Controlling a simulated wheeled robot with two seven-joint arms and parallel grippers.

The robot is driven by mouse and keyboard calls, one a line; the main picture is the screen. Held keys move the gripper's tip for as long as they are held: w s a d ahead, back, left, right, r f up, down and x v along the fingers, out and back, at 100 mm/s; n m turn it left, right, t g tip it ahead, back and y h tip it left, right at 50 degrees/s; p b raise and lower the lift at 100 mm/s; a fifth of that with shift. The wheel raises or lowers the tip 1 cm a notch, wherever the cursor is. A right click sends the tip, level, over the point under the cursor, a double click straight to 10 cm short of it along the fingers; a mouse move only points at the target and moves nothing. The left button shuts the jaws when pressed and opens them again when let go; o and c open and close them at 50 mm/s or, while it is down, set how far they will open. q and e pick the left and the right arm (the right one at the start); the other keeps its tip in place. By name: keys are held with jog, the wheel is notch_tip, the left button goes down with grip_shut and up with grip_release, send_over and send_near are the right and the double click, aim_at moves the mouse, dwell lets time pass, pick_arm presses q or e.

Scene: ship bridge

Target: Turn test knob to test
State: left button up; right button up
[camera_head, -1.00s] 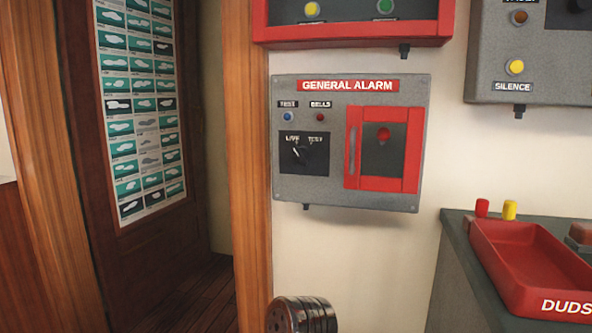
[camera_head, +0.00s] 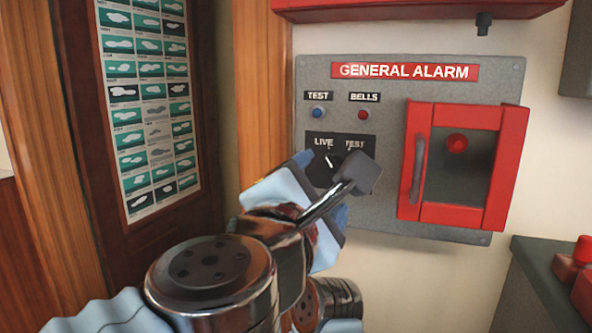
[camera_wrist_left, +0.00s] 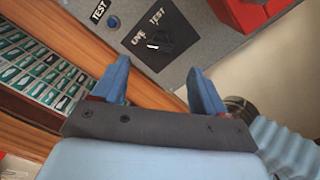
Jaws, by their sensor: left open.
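The black test knob (camera_head: 330,162) sits on a dark plate marked LIVE and TEST, on the grey GENERAL ALARM panel (camera_head: 388,100). Its white pointer line leans toward LIVE. In the head view my left gripper (camera_head: 325,190) is in front of the plate, and my wrist parts hide its lower portion and some of the knob. In the left wrist view the gripper (camera_wrist_left: 158,66) is open, with its two blue fingers apart. The knob (camera_wrist_left: 152,42) shows beyond the fingertips, roughly between them, with nothing gripped. My right gripper is not in view.
A red-framed cover with a handle (camera_head: 418,170) is right of the knob. A blue TEST light (camera_head: 318,112) and a red BELLS light (camera_head: 363,115) are above it. A red box (camera_head: 420,8) overhangs the panel. A wooden post (camera_head: 264,100) stands at left.

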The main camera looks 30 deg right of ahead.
aim_at(334, 169)
pick_arm(q)
jog(key=p+x, duration=0.1)
jog(key=x, duration=0.7)
jog(key=shift+w+d, duration=0.1)
jog(key=shift+d, duration=0.1)
jog(key=c, duration=1.1)
